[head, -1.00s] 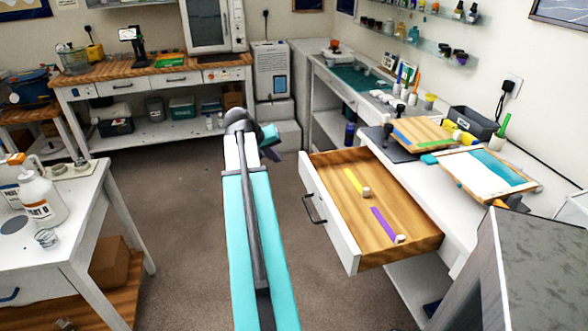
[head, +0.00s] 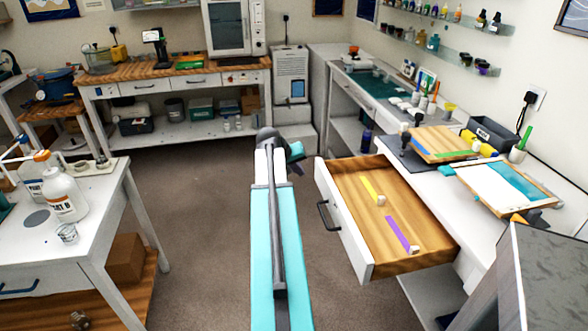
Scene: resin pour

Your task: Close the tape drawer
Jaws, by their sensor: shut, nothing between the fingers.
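The tape drawer (head: 345,222) is pulled well out from the right-hand bench, with its white front facing left. A dark bar handle (head: 328,215) is on that front. Inside its wooden tray lie a yellow strip (head: 369,188) and a purple strip (head: 400,232), each with a small pale roll at its end. My gripper (head: 297,160) is partly seen beyond the end of my teal arm, left of the drawer's far corner. It is shut and empty, and appears apart from the drawer and handle. Its fingertips are mostly hidden by the arm.
The right bench (head: 425,190) holds a wooden board (head: 442,142), a resin-coated panel (head: 505,185) and a dark bin (head: 495,135). A grey slab-like box (head: 545,280) stands at lower right. A white table (head: 90,215) with bottles is at left. The floor (head: 205,210) between is clear.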

